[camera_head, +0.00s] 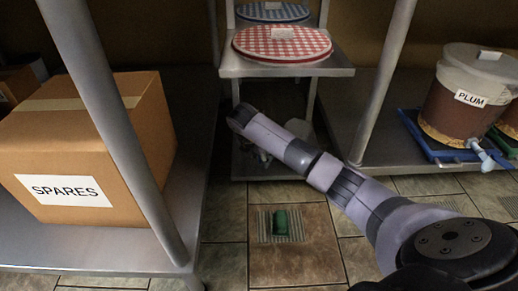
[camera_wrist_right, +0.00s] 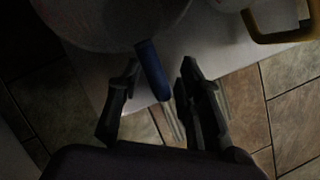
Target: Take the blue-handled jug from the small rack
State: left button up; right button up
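A jug (camera_wrist_right: 110,22) with a blue handle (camera_wrist_right: 152,68) shows at the top of the right wrist view, its body dim and grey. It stands on a pale shelf (camera_wrist_right: 110,92). My right gripper (camera_wrist_right: 160,72) is open, one finger on each side of the blue handle. Contact with the handle cannot be made out. In the head view my right arm reaches to the lower part of the small rack (camera_head: 286,69), and the right gripper (camera_head: 258,153) is mostly hidden there. The jug cannot be made out in that view. My left gripper is out of view.
A jug with a yellow handle (camera_wrist_right: 275,37) stands close on the right. Checkered lids (camera_head: 283,43) lie on the rack above my arm. A SPARES box (camera_head: 140,125) is left, a PLUM bucket (camera_head: 450,115) right. A green object (camera_head: 281,222) lies on the floor.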

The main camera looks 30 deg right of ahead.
jog(key=shift+c, duration=0.5)
grip_shut()
jog(key=shift+r, duration=0.1)
